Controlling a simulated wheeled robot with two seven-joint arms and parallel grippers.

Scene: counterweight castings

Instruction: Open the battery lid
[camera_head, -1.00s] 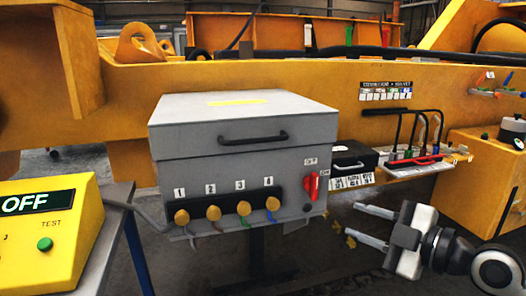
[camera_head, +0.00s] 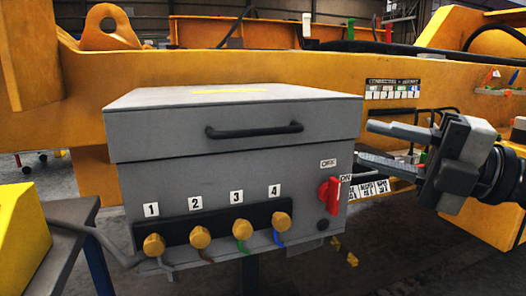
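The grey battery box (camera_head: 160,185) stands in the middle of the head view. Its lid (camera_head: 330,110) is down, with a black bar handle (camera_head: 254,130) on the front face and a yellow strip on top. Numbered yellow knobs with coloured cables and a red switch (camera_head: 329,196) are on the front below the lid. My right gripper (camera_head: 382,145) is just right of the box, pointing left, with its two fingers apart and nothing between them. Its upper fingertip is close to the lid's right edge in the picture; whether it touches I cannot tell. My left gripper is out of view.
A yellow box (camera_head: 22,226) on a stand is at the left edge. A large orange beam (camera_head: 240,65) runs behind the battery box. Labels (camera_head: 374,189) and part of a side shelf show behind my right gripper.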

